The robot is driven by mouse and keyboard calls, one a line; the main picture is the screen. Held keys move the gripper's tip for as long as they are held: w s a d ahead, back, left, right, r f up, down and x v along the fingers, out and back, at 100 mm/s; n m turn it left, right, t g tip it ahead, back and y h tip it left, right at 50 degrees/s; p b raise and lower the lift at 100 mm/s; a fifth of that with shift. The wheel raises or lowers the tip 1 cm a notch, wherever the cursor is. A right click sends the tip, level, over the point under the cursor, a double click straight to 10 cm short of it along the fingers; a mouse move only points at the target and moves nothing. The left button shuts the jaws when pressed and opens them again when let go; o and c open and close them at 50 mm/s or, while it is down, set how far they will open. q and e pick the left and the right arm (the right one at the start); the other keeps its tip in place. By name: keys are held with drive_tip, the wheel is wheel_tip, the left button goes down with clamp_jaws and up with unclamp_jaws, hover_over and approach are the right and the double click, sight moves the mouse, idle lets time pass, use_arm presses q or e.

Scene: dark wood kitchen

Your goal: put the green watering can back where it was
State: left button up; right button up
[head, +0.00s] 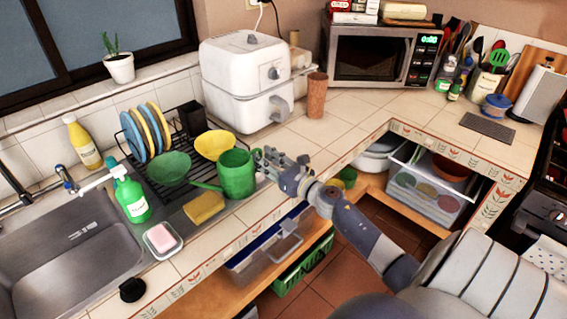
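The green watering can (237,176) stands upright on the counter beside the dish rack, with its spout pointing left towards the yellow sponge. My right gripper (266,162) is at the can's right side, its fingers at or very close to the can. The contact and the gap between the fingers are too small to make out, so I cannot tell whether it holds the can. My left gripper is not in view.
The dish rack (186,184) with plates and bowls is behind the can. A brown cup (316,97) and white air fryer (247,82) stand behind. The counter's front edge is close.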

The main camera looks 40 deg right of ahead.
drive_tip(key=s, duration=0.3)
drive_tip(key=s+b, duration=0.1)
drive_tip(key=s, duration=0.5)
drive_tip(key=shift+d+b, duration=0.35)
drive_tip(key=shift+b, duration=0.05)
